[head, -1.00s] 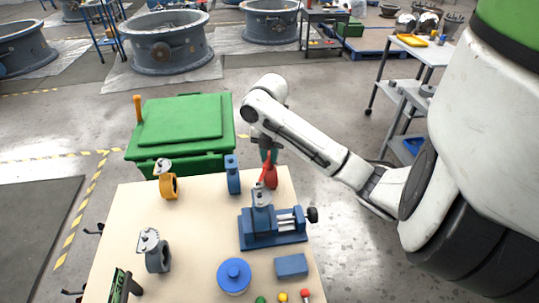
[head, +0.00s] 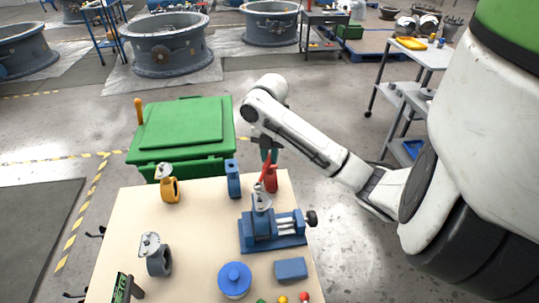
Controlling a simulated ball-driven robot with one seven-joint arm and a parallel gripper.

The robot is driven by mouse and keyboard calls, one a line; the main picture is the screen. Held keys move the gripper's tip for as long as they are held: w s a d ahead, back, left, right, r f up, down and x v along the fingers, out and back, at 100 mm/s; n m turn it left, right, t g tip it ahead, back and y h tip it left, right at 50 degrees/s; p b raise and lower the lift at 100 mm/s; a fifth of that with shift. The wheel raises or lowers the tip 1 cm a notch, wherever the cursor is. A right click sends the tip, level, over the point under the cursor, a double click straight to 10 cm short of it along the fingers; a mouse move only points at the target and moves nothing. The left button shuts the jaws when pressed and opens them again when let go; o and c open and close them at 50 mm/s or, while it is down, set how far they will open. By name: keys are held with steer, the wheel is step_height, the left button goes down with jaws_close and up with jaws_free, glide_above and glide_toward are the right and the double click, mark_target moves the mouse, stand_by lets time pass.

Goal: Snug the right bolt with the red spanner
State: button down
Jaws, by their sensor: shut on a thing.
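A small metal valve top (head: 261,202) stands in a blue vise (head: 262,234) at the right side of the table. Its bolts are too small to tell apart. My gripper (head: 269,157) is above the table's back right edge, behind and above the vise, and is shut on the red spanner (head: 265,172). The spanner slants down toward the valve top. I cannot tell whether its lower end touches a bolt. The fingertips are small and partly hidden by the wrist.
A red valve (head: 271,183) and a blue valve (head: 233,180) stand behind the vise. A yellow valve (head: 169,188), a grey valve (head: 157,258), a blue round container (head: 234,280) and a blue block (head: 290,269) share the table (head: 195,225). A green bin (head: 180,130) stands behind.

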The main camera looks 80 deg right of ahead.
steer(key=shift+r, duration=0.15)
step_height(320, 180, up, 2)
steer(key=shift+r+p, duration=0.25)
steer(key=shift+p, duration=1)
steer(key=shift+r, duration=1.15)
